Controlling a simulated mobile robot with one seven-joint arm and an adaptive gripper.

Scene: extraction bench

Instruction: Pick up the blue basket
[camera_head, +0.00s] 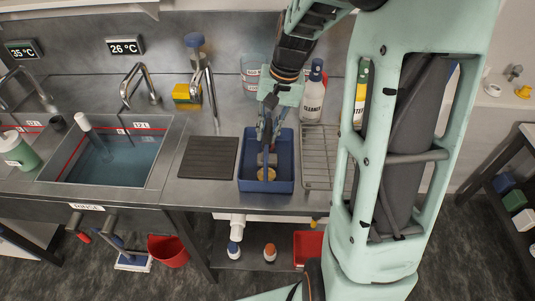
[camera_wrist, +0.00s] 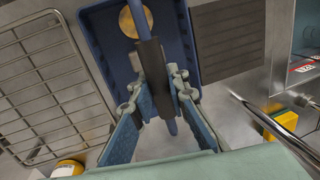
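The blue basket (camera_head: 285,186) is a rectangular tub on the steel counter, between a dark ribbed mat and a wire rack. Its blue handle with a dark grip (camera_wrist: 153,68) stands up over it in the wrist view, where part of the basket (camera_wrist: 108,45) also shows. A round golden object (camera_wrist: 134,20) lies inside it. My gripper (camera_head: 268,118) is above the basket, pointing down. In the wrist view its two fingers (camera_wrist: 162,95) close in on both sides of the dark grip and appear to hold it. The basket looks level; any gap beneath it cannot be seen.
The wire rack (camera_head: 319,140) is close on the right, the dark mat (camera_head: 208,157) on the left. A water-filled sink (camera_head: 115,160) is farther left. A white bottle (camera_head: 312,98), a beaker (camera_head: 250,72) and a yellow sponge (camera_head: 182,93) stand behind.

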